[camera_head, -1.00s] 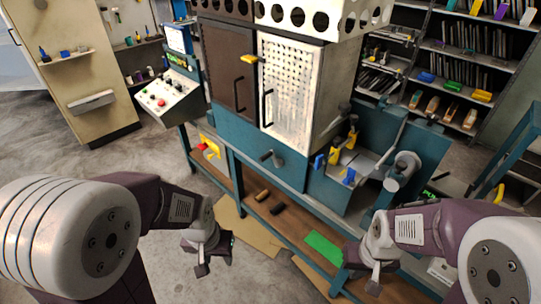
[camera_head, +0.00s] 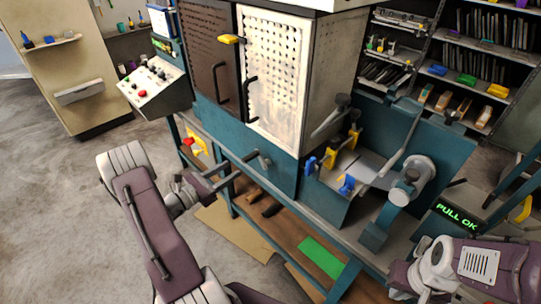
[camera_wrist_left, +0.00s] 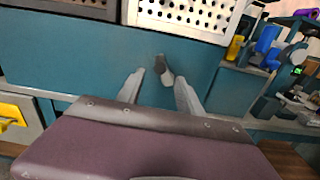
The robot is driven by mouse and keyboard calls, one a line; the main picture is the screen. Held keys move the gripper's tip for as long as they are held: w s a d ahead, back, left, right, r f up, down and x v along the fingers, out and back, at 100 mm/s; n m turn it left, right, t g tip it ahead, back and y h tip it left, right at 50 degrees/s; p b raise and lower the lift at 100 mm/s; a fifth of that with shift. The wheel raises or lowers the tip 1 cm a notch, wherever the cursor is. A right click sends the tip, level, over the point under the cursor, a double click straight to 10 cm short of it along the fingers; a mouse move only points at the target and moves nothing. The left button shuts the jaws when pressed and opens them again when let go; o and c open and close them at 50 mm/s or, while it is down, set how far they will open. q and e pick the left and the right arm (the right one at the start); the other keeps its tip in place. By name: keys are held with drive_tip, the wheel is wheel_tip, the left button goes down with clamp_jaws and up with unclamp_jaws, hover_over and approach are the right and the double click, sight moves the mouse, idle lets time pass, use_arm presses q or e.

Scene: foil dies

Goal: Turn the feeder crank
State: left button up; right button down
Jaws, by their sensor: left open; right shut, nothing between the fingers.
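A short dark crank handle (camera_head: 263,160) sticks out of the teal front panel below the perforated white door; I take it for the feeder crank. In the left wrist view the handle (camera_wrist_left: 163,68) appears between my two fingertips, with gaps on both sides. My left gripper (camera_head: 240,170) reaches up to it from the left and is open; it also shows in the wrist view (camera_wrist_left: 159,80). I cannot tell how deep the handle sits between the fingers. My right gripper (camera_head: 402,280) is low at the right, partly cut off, shut and far from the crank.
A perforated white door (camera_head: 275,75) with a dark handle is above the crank. Blue and yellow clamps (camera_head: 345,165) and a grey roller (camera_head: 405,185) are to the right. A display (camera_head: 458,214) reads PULL OK. A control console (camera_head: 155,85) stands at the left.

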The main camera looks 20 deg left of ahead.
sight(248, 158)
use_arm(q)
drive_tip(key=x, duration=0.9)
drive_tip(key=shift+w, duration=0.1)
clamp_jaws()
idle(1.2)
